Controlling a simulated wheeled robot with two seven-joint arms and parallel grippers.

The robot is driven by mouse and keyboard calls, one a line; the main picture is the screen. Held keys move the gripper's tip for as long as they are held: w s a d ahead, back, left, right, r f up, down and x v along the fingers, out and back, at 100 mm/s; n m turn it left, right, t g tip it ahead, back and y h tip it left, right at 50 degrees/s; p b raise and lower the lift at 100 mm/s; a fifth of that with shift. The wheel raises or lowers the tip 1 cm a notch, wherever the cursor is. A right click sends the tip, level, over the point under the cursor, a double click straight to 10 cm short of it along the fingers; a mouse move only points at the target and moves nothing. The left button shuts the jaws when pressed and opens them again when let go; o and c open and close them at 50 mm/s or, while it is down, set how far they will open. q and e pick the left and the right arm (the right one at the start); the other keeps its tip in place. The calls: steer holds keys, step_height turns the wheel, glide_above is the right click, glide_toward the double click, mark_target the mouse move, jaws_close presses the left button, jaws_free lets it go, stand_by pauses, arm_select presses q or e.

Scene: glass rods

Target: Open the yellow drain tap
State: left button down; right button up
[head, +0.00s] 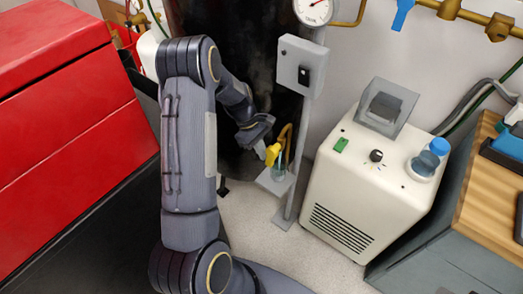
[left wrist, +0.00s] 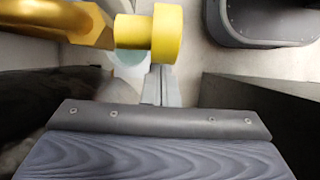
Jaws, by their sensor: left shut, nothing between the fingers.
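The yellow drain tap (head: 272,154) sits on a curved brass pipe (head: 286,134) at the side of the dark cylinder. In the left wrist view the yellow tap (left wrist: 166,34) is close up, at the end of the brass pipe (left wrist: 55,22). My left gripper (head: 261,150) is beside the tap, on its left in the head view. Its grey fingers (left wrist: 161,88) are shut and empty, with the tips just below the yellow knob in the wrist view. I cannot tell whether they touch it. My right gripper is not in view.
A small clear vessel (head: 278,173) stands on a grey shelf (head: 270,184) below the tap. A grey switch box (head: 300,66) is on the post above. A cream machine (head: 350,195) stands to the right, a red cabinet (head: 70,110) to the left.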

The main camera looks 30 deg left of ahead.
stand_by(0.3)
arm_select(q)
steer(key=s+d+r+p, duration=0.1)
steer(key=s+r+p, duration=0.1)
steer(key=r+p, duration=0.35)
steer(key=s+d+r+p, duration=0.2)
steer(key=r+p, duration=0.2)
steer(key=r, duration=0.2)
steer(key=s+d+r+p, duration=0.3)
steer(key=s+d, duration=0.2)
steer(key=s, duration=0.2)
steer(key=w+a+f+y+b, duration=0.2)
steer(key=w+a+f+y, duration=0.15)
steer(key=w+a, duration=0.65)
step_height(320, 180, down, 10)
steer(key=d, duration=0.2)
steer(key=shift+w+d, duration=0.2)
steer(key=shift+w, duration=0.25)
steer(key=shift+r, duration=0.1)
